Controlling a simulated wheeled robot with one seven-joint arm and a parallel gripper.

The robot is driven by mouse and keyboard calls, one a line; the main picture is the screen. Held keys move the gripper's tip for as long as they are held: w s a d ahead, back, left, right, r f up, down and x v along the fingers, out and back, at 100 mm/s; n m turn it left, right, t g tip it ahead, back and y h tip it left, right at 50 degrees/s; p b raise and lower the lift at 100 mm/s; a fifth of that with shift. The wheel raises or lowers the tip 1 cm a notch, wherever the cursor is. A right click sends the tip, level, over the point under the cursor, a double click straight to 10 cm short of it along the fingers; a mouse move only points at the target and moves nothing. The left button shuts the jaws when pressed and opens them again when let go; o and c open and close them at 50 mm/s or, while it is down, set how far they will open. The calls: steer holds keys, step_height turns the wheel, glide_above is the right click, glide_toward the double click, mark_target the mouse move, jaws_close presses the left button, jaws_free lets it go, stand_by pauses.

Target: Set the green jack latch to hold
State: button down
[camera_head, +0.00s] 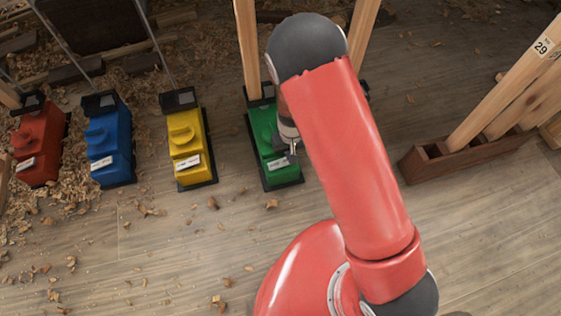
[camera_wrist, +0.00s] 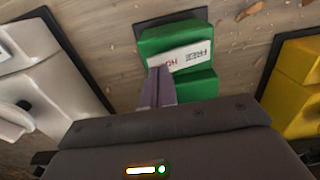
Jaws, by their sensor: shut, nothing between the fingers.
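The green jack (camera_head: 264,124) stands on a dark base on the plank floor, left of my arm. In the wrist view the green jack (camera_wrist: 172,39) is ahead of my fingers, with a white label (camera_wrist: 187,56) reading upside down: FREE on the right, and red letters, partly covered by my fingers, on the left. My gripper (camera_head: 292,152) is shut and empty, low at the right side of the green jack. In the wrist view the closed fingers of my gripper (camera_wrist: 158,80) overlap the label's lower left. I cannot tell the latch's position or whether the fingers touch it.
A yellow jack (camera_head: 184,143), a blue jack (camera_head: 109,148) and a red jack (camera_head: 38,146) stand in a row to the left. A white unit (camera_wrist: 38,65) is at the wrist view's left. A wooden trough (camera_head: 465,157) with timbers is at right. The front floor has scattered shavings.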

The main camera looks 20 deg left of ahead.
steer(key=shift+f+b, duration=0.65)
steer(key=shift+f, duration=0.35)
stand_by(0.3)
steer(key=shift+r+p, duration=2.75)
steer(key=shift+r, duration=0.85)
